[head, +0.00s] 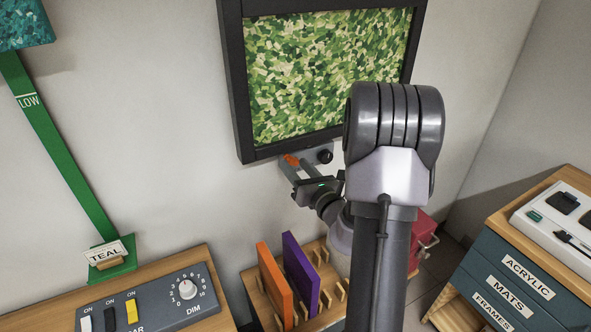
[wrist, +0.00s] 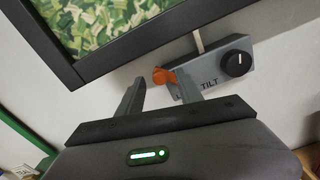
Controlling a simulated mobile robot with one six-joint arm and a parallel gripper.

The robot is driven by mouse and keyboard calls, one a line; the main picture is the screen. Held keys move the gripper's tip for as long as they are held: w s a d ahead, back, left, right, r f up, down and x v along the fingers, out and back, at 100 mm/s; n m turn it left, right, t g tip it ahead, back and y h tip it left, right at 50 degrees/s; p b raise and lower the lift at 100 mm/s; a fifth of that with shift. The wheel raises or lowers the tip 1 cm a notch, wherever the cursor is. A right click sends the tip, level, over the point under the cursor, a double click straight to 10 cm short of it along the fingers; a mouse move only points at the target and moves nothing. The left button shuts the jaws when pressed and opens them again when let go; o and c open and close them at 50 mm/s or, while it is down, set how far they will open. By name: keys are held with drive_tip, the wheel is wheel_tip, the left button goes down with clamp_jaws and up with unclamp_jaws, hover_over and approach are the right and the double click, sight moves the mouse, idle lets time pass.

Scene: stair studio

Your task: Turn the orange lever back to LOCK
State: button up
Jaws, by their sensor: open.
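The orange lever (wrist: 165,76) sits on the left part of a grey control box (wrist: 212,70) under the framed green picture. Its tip shows just above and between my gripper's fingers in the wrist view. The lever also shows in the head view (head: 292,160), pointing up and left. My gripper (wrist: 160,97) is open, with one finger on each side below the lever; I cannot tell whether either touches it. The box lettering reads TILT, and the word left of it is mostly hidden by the right finger. In the head view my gripper (head: 308,180) is just below the box.
A black knob (wrist: 237,63) is on the box, right of the lever. The black picture frame (head: 236,85) hangs close above. Below stands a wooden rack with an orange panel (head: 273,282) and a purple panel (head: 300,272). A dimmer panel (head: 150,305) is at lower left.

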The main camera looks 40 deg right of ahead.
drive_tip(key=shift+w, duration=0.4)
drive_tip(key=shift+c, duration=0.2)
clamp_jaws()
drive_tip(key=shift+f+n+b, duration=0.3)
drive_tip(key=shift+n+b, duration=0.1)
drive_tip(key=shift+b, duration=0.15)
drive_tip(key=shift+a+f+n+b, duration=0.1)
drive_tip(key=shift+a+n+b, duration=0.15)
drive_tip(key=shift+n+b, duration=0.5)
drive_tip(key=shift+o, duration=0.2)
unclamp_jaws()
